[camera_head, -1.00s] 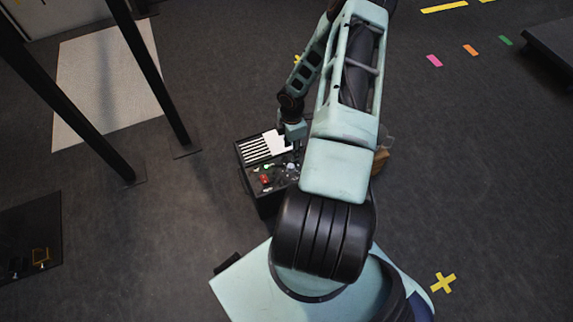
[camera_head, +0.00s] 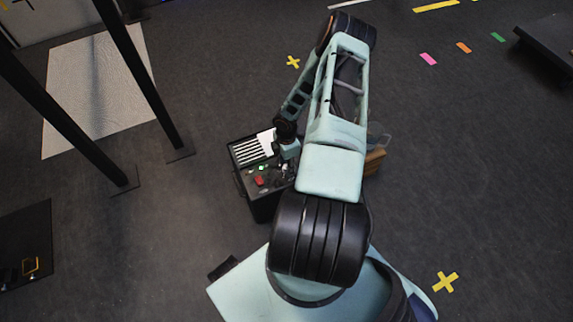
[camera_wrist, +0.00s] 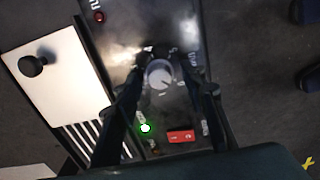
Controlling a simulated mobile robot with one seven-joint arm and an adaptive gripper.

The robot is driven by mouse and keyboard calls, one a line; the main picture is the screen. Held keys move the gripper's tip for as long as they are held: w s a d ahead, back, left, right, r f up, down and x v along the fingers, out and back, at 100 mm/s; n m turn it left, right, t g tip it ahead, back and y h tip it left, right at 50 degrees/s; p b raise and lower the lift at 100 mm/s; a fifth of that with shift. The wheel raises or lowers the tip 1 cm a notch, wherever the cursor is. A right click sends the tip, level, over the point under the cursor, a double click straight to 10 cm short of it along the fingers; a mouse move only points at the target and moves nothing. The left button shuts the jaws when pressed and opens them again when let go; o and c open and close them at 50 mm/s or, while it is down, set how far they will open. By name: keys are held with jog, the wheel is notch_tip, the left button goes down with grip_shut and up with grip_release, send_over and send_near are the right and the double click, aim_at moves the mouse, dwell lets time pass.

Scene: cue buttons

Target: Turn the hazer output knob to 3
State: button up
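The grey round knob (camera_wrist: 160,73) shows near the middle of the wrist view, on a dark glossy panel (camera_wrist: 180,20) with printed marks around it. My gripper (camera_wrist: 164,80) is over the panel, with one dark finger on each side of the knob. The fingers look spread, and I see no clear contact with the knob. The knob's set value is too small and blurred to read. In the head view my gripper (camera_head: 288,150) is at the right part of the control box (camera_head: 262,207), and my arm hides the knob.
A red rocker switch (camera_wrist: 182,136) and a lit green button (camera_wrist: 145,128) sit close below the knob. A red light (camera_wrist: 99,17) is at upper left. A white plate with a black knob (camera_wrist: 33,66) lies left. Black posts (camera_head: 150,80) stand left of the box.

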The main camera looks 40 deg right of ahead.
grip_shut()
